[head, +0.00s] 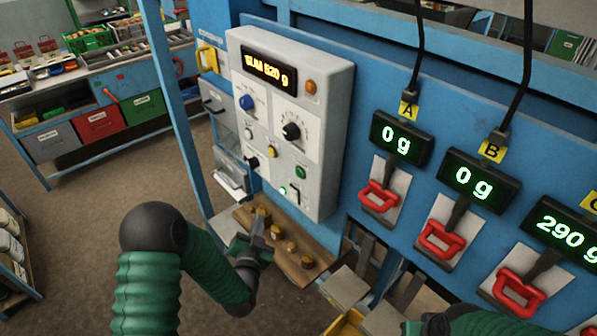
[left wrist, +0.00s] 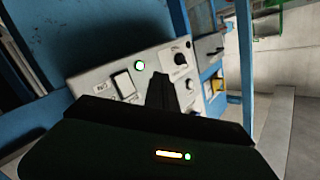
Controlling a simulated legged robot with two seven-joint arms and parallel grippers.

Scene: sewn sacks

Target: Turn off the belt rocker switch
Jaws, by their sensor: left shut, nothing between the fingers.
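The white control box (head: 325,125) hangs on the blue frame, with knobs and buttons on its front. Low on it is a small switch (head: 295,194) beside a lit green lamp (head: 283,190); I take this as the belt rocker switch, though its label is too small to read. In the left wrist view, a pale rocker (left wrist: 123,85) in a dark surround sits beside a lit lamp (left wrist: 140,66). My left gripper (head: 258,222) is shut and empty, below and left of the switch, apart from it in the head view. My right gripper (head: 438,325) is only partly in view at the bottom edge.
A brown board (head: 290,255) with several small knobs lies under the box, close to my left gripper. Red handles (head: 379,196) under digital displays (head: 401,139) line the blue frame to the right. Open floor (head: 85,215) is at left.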

